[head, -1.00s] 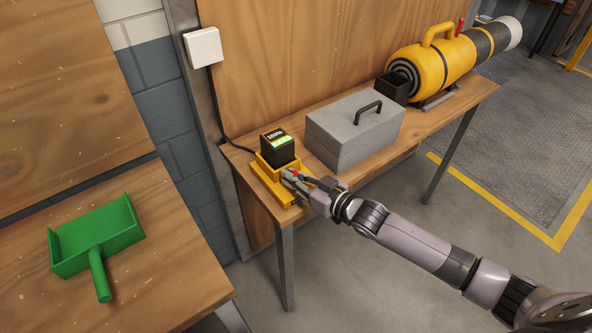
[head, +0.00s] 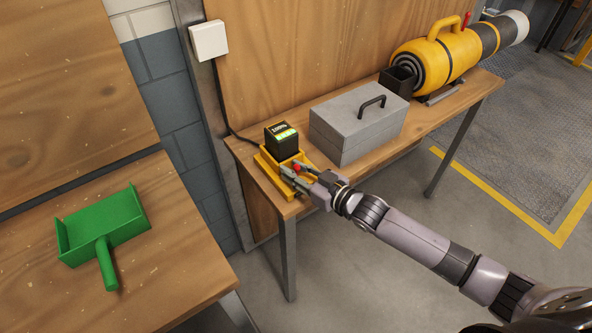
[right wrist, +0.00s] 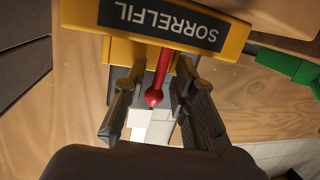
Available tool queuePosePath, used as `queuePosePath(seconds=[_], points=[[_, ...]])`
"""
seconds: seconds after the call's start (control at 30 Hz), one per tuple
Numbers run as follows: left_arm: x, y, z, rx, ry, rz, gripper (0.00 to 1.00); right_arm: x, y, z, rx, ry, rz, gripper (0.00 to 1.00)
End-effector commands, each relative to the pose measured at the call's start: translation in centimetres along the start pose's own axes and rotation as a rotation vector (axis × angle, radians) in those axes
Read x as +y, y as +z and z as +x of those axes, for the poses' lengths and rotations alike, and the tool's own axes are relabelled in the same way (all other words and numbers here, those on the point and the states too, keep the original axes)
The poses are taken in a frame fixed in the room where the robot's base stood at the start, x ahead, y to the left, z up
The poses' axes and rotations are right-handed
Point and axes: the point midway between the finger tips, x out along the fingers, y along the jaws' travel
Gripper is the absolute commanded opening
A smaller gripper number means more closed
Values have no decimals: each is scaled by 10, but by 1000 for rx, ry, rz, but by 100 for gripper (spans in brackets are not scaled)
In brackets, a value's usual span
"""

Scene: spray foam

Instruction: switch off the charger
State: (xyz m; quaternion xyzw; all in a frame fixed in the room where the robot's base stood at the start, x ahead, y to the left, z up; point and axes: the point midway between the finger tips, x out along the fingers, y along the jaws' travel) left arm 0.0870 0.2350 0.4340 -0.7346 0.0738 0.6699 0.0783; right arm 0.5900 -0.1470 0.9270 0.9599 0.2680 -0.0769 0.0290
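The charger (head: 267,172) is a yellow base at the near left end of the wooden bench, with a black battery (head: 282,141) with a green label seated in it. In the right wrist view the charger's yellow front (right wrist: 232,42) carries an upside-down SORRELFIL plate. A red lever with a round tip (right wrist: 154,97) sticks out of the charger. My right gripper (head: 296,175) is at the charger's front. In the right wrist view my right gripper (right wrist: 157,84) is open, with a finger on each side of the red lever and gaps showing. My left gripper is out of view.
A grey toolbox (head: 345,135) stands right of the charger, with a black box (head: 397,82) and a yellow cylindrical machine (head: 437,62) beyond. A green dustpan (head: 103,230) lies on the left table. A white wall box (head: 208,40) holds the cable's upper end.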

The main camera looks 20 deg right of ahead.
Motion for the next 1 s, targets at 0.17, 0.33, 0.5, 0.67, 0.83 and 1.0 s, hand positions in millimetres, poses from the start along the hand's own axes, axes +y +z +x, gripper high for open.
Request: queuePosePath(seconds=[0.17, 0.33, 0.5, 0.67, 0.83, 1.0], points=[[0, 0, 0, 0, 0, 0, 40, 0, 0, 0, -1, 1, 0, 29], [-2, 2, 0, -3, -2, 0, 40, 1, 1, -2, -2, 1, 0, 29], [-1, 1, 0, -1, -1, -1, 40, 1, 2, -22, -4, 1, 1, 29], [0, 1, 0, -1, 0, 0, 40, 0, 2, -56, -5, 0, 0, 29], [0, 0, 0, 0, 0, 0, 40, 0, 2, -89, -5, 0, 0, 29], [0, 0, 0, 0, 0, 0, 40, 0, 2, -110, -4, 1, 0, 29]])
